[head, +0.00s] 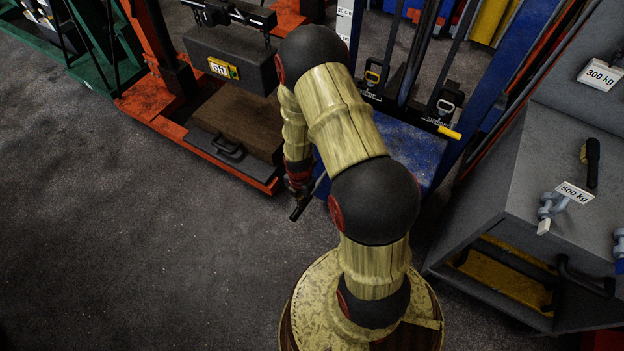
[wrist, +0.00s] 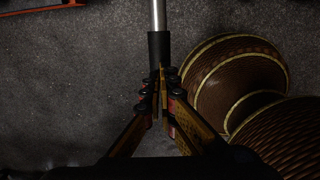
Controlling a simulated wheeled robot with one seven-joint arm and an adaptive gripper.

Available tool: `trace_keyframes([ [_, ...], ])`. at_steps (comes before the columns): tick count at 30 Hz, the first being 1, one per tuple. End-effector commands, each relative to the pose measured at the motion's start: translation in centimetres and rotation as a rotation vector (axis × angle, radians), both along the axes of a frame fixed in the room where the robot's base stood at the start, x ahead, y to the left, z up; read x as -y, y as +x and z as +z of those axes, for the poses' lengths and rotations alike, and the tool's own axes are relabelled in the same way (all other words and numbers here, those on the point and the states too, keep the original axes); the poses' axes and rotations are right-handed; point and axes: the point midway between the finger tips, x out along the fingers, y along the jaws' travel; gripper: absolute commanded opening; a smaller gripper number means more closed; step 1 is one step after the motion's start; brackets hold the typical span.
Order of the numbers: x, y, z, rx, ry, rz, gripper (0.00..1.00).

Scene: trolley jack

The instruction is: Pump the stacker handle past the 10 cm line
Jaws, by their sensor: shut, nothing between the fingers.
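The pump handle is a silver rod with a black grip (wrist: 159,46) in the wrist view. In the head view its black end (head: 299,211) shows just below my gripper (head: 297,188), beside the blue stacker (head: 405,150). In the wrist view my gripper (wrist: 161,85) is shut, with its fingertips at the lower end of the grip. The grip is not between the fingers; whether they touch it I cannot tell. My arm hides part of the blue stacker and the handle's base. I cannot make out the 10 cm line.
A grey cabinet (head: 500,190) with a 500 kg tag (head: 575,192) stands to the right. The dark floor (head: 130,240) at front left is clear.

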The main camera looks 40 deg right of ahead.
Motion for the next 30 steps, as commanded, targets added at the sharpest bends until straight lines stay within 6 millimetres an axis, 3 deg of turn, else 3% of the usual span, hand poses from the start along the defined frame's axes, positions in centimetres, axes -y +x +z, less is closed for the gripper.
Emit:
trace_keyframes([
  [24,-0.1,-0.2,9.1,-0.005,0.001,0.0,0.0],
  [30,-0.1,-0.1,9.6,-0.005,0.001,0.0,0.0],
])
